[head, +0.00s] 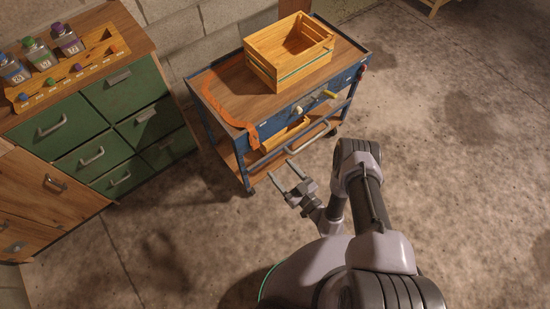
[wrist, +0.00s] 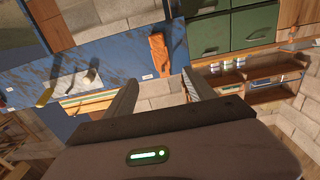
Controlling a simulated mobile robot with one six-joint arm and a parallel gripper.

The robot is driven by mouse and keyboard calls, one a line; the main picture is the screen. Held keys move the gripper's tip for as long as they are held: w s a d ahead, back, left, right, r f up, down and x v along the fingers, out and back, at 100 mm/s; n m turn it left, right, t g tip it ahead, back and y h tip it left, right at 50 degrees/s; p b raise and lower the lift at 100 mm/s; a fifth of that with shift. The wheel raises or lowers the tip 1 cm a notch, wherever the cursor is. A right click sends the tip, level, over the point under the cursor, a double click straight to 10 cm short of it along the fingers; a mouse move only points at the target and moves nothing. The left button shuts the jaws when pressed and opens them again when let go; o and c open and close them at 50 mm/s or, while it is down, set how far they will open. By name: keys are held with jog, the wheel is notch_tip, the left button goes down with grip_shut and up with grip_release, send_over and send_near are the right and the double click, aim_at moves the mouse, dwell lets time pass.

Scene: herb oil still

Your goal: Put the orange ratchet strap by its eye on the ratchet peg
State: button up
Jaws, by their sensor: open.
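The orange ratchet strap (head: 222,108) lies along the left side of the blue cart's wooden top (head: 232,85), and one end hangs over the front edge near the left corner. In the wrist view that orange end (wrist: 158,54) shows against the blue front panel (wrist: 120,55). I cannot make out its eye clearly. Peg-like fittings stick out of the front panel: a pale one (head: 298,110) and a yellow one (head: 330,94). I cannot tell which is the ratchet peg. My gripper (head: 281,169) is open and empty, in front of the cart and apart from the strap.
A slatted wooden crate (head: 290,65) stands on the cart top. A wooden box (head: 286,136) sits below the front panel, behind a grey rail (head: 300,137). A green drawer cabinet (head: 118,92) with bottles in a rack stands left. The floor right of the cart is clear.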

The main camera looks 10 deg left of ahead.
aim_at(254, 140)
jog(key=b+x, duration=0.3)
jog(key=x, duration=1)
jog(key=shift+s+f+b, duration=0.1)
jog(key=shift+b, duration=0.25)
jog(key=shift+w+a, duration=0.4)
jog(key=shift+a, duration=0.15)
jog(key=shift+c, duration=0.2)
grip_shut()
jog(key=shift+r, duration=0.45)
jog(key=shift+s+d, duration=0.15)
jog(key=shift+d, duration=0.1)
jog(key=shift+r+p+v, duration=0.25)
jog(key=shift+p+v, duration=0.15)
jog(key=shift+v, duration=0.8)
